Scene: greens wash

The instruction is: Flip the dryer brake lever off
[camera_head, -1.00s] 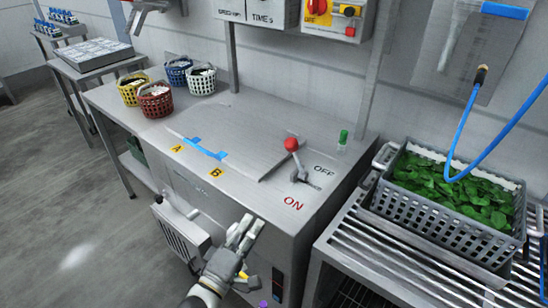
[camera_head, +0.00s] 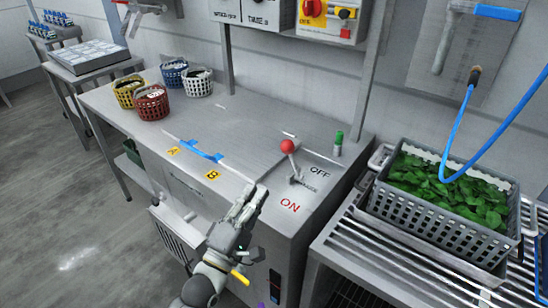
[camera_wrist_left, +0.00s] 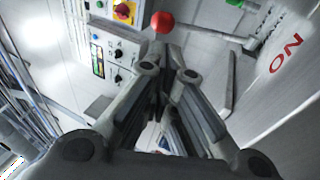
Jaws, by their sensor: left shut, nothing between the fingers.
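The dryer brake lever has a red ball knob (camera_head: 288,146) on a thin metal stem and rises from a slotted plate on the steel dryer top (camera_head: 250,122). Its stem leans slightly toward the back left. A black OFF label (camera_head: 320,173) lies behind and right of its base, a red ON label (camera_head: 290,205) in front. My left gripper (camera_head: 256,193) is shut and empty, in front and left of the lever, apart from it. In the left wrist view the red knob (camera_wrist_left: 162,22) shows just beyond the fingertips (camera_wrist_left: 166,58). My right gripper is not in view.
Several small baskets, one of them red (camera_head: 152,102), stand at the back left of the top. A green-capped item (camera_head: 338,143) stands behind the lever. A grey crate of leaves (camera_head: 400,215) sits on a slatted rack at right, under a blue hose (camera_head: 460,135).

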